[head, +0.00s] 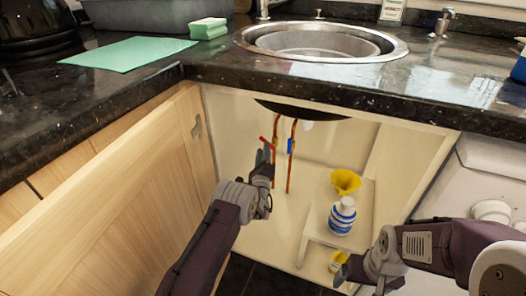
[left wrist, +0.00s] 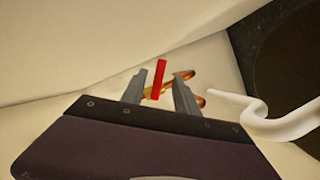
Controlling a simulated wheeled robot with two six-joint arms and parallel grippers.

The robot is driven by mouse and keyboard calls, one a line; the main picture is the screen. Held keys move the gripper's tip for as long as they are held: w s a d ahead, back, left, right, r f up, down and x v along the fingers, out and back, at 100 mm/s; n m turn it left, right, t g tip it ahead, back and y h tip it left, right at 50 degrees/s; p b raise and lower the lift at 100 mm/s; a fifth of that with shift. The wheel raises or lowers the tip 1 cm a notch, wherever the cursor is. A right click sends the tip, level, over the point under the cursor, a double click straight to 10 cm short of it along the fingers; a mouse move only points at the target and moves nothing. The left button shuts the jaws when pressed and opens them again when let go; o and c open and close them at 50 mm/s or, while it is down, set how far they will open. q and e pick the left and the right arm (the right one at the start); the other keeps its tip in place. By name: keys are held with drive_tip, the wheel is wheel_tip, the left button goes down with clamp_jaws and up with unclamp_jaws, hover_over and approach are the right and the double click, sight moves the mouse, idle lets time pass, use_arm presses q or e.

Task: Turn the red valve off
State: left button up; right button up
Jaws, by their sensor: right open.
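The red valve (head: 264,140) sits on the left copper pipe inside the open cabinet under the sink. In the left wrist view its red handle (left wrist: 159,80) stands slightly tilted between my fingertips, with a gap visible on each side. My left gripper (head: 266,158) is at the valve; its fingers (left wrist: 158,92) are apart and not closed on the handle. My right gripper (head: 345,270) is open, low at the cabinet's right side, near a small yellow container (head: 338,260). Part of the valve body is hidden behind my left fingers.
A second copper pipe (head: 291,165) with a blue handle (head: 290,146) stands just right. A white pipe (left wrist: 270,120) is close in the left wrist view. A yellow funnel (head: 345,180) and blue-white bottle (head: 342,216) stand on the cabinet step. The open door (head: 130,195) is left.

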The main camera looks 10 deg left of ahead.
use_arm(q)
drive_tip(key=b+x, duration=0.1)
drive_tip(key=x, duration=0.2)
drive_tip(key=shift+w, duration=0.25)
clamp_jaws()
use_arm(e)
wheel_tip(320, 180, down, 2)
drive_tip(key=shift+f, duration=0.2)
use_arm(q)
drive_tip(key=shift+n, duration=0.3)
use_arm(e)
drive_tip(key=shift+r, duration=0.1)
use_arm(q)
drive_tip(key=shift+a+f+n+g+y+p, duration=0.1)
drive_tip(key=shift+f+n+g+p, duration=0.3)
drive_tip(key=shift+n, duration=0.75)
drive_tip(key=shift+a+f+n+g+y+p, duration=0.15)
drive_tip(key=shift+n+g, duration=0.4)
drive_tip(key=shift+n, duration=0.55)
drive_tip(key=shift+a+f+n+g+y+p, duration=0.1)
drive_tip(key=shift+f+n+g+p, duration=0.3)
drive_tip(key=shift+n, duration=0.75)
use_arm(e)
drive_tip(key=shift+r, duration=0.9)
